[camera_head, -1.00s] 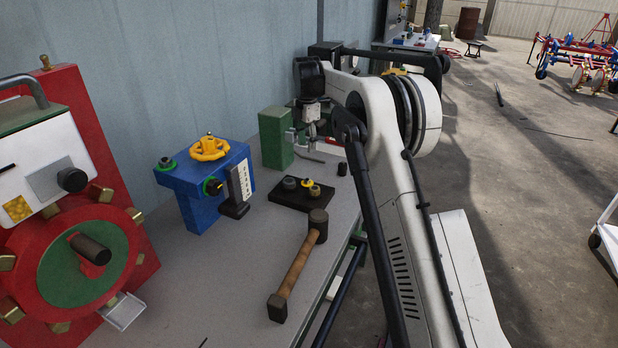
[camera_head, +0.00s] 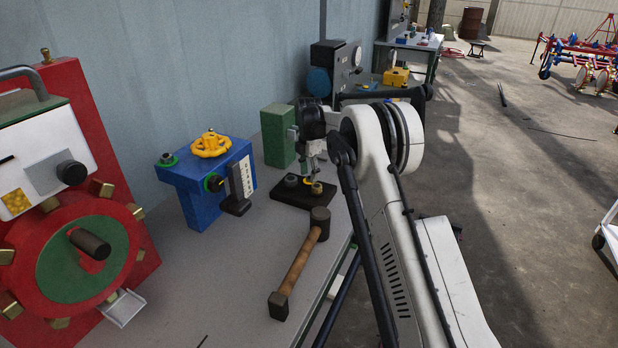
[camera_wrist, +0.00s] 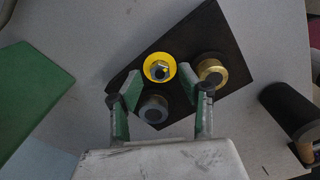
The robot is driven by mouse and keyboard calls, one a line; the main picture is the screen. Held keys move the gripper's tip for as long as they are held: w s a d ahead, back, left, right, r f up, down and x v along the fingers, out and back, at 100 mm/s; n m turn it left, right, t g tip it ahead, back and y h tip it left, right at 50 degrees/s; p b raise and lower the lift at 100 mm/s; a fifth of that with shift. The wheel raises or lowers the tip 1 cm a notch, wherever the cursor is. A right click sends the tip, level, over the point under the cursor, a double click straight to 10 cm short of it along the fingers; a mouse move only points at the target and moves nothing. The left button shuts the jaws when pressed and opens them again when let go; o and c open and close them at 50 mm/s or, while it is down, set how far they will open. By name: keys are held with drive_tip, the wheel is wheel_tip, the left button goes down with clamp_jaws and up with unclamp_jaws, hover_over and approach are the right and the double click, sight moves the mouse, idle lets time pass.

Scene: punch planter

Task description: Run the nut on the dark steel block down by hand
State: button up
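The dark steel block (camera_head: 285,198) lies flat on the bench; it also shows in the wrist view (camera_wrist: 200,35). It carries a grey round part (camera_wrist: 153,108), a yellow ring with a grey hex nut at its centre (camera_wrist: 159,69), and a brass round part (camera_wrist: 211,70). My gripper (camera_wrist: 166,92) is open and empty above the block. In the wrist view its fingertips appear either side of the yellow ring and grey part, with the brass part beyond the right fingertip. In the head view my gripper (camera_head: 311,170) hangs just above the block; I cannot tell the exact gap.
A mallet (camera_head: 296,262) lies in front of the block, its dark head (camera_wrist: 287,108) close by. A green block (camera_head: 277,136) stands behind. A blue fixture with a yellow handwheel (camera_head: 210,146) and a red machine (camera_head: 130,190) stand left. The bench front is partly clear.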

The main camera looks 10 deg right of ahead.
drive_tip(key=shift+f, duration=0.7)
drive_tip(key=shift+c, duration=0.4)
clamp_jaws()
drive_tip(key=shift+m, duration=0.3)
